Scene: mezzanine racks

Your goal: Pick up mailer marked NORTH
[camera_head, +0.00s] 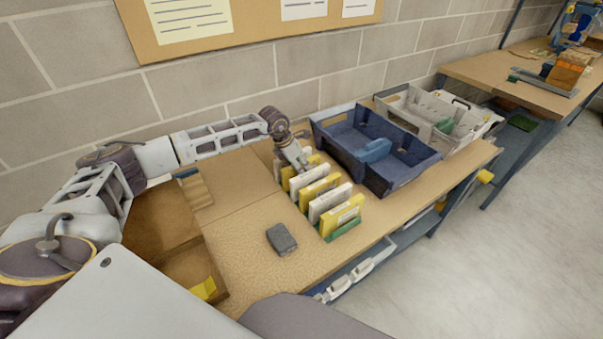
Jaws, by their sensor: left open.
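A row of several upright mailers, yellow and white in turn, stands in a green rack (345,229) on the table. The nearest is a yellow mailer (342,215), with a white mailer (329,202) behind it. Small labels show on some, but I cannot read them, so I cannot tell which is marked NORTH. My left gripper (304,168) is open at the far end of the row, right above or among the farthest mailers. It hides part of them, and I cannot tell if it touches any. My right gripper is not in view.
A blue tray (335,131) holding a blue item stands behind the rack, with a grey-white tray (408,122) to its right. A dark grey block (281,239) lies left of the rack. An open brown box (140,215) is at the left. The table front is mostly clear.

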